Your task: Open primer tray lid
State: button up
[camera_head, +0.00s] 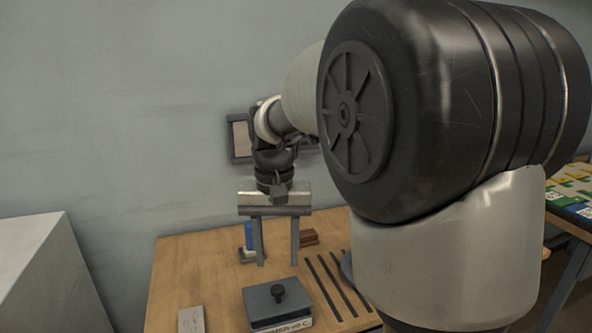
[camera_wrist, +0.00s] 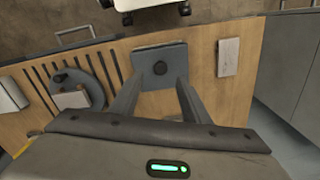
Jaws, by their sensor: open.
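The primer tray (camera_head: 281,325) stands near the table's front edge in the head view, with lettering on its pale front. Its flat dark grey lid (camera_head: 259,304) lies closed on top and has a black knob (camera_head: 278,292) in the middle. My gripper (camera_head: 278,262) points down above and behind the tray, with its two fingers wide apart and nothing between them. In the wrist view, the lid (camera_wrist: 143,72) and knob (camera_wrist: 160,68) appear between and just past the fingertips of my gripper (camera_wrist: 158,84). The fingers look apart from the knob.
A pale block (camera_head: 190,320) lies left of the tray; it also shows in the wrist view (camera_wrist: 229,57). Dark strips (camera_head: 330,285) and a round grey plate (camera_wrist: 92,88) lie on the other side. A blue item (camera_head: 248,236) and a reddish-brown block (camera_head: 309,237) stand farther back.

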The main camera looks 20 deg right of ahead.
jog(key=s+r+t+p, duration=0.1)
jog(key=s+r+p, duration=0.3)
jog(key=r, duration=0.3)
jog(key=s+r+n+t+p, duration=0.1)
jog(key=s+r+p, duration=0.3)
jog(key=r, duration=0.3)
jog(key=s+r+n+t+p, duration=0.1)
jog(key=s+r+p, duration=0.3)
jog(key=r+p, duration=0.2)
jog(key=shift+r+t, duration=0.4)
jog(key=shift+s, duration=0.1)
jog(key=shift+c, duration=0.4)
